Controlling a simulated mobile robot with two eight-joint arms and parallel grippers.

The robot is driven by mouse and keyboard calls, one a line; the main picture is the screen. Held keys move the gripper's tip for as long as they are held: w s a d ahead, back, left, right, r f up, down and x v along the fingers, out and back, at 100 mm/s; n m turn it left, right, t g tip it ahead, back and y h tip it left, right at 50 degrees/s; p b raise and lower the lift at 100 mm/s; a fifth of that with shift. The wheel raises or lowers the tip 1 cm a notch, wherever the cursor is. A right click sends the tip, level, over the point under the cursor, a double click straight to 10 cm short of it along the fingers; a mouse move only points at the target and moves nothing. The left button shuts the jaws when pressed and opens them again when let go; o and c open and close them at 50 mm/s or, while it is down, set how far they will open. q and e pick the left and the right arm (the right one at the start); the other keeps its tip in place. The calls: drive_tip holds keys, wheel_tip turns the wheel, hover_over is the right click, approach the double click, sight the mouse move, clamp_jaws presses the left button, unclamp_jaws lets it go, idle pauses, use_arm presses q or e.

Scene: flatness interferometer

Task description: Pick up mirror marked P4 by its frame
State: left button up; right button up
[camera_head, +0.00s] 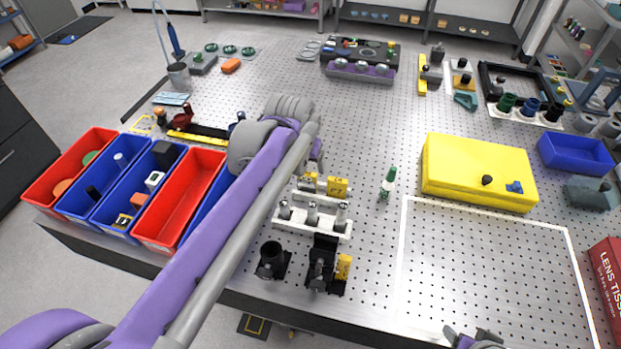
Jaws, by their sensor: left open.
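My left arm reaches in from the lower left, and its gripper (314,163) points down, open, just above a yellow-marked mount (309,183). A second yellow-marked mount (338,187) stands just right of it. Both are behind a white rack (312,218) with several grey posts. No P4 label is readable, so I cannot tell which piece is the P4 mirror. My left wrist and forearm hide part of the table there. Only the tip of my right gripper (475,340) shows at the bottom edge, and its opening is unclear.
Red and blue bins (185,197) stand at left. Black mounts (323,265) stand near the front edge. A green-capped bottle (388,184) and a yellow case (476,168) are to the right. The white-outlined area (490,260) is mostly clear.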

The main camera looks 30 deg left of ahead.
sight(307, 173)
use_arm(q)
drive_tip(key=shift+a+f, duration=0.15)
drive_tip(key=shift+f, duration=0.75)
drive_tip(key=x, duration=0.5)
drive_tip(key=shift+w+a+f, duration=0.2)
drive_tip(key=shift+w+f, duration=0.1)
drive_tip(key=shift+w, duration=0.1)
drive_tip(key=shift+c, duration=0.3)
drive_tip(key=c, duration=1.1)
drive_tip(key=shift+r, duration=0.15)
drive_tip(key=shift+c, duration=0.2)
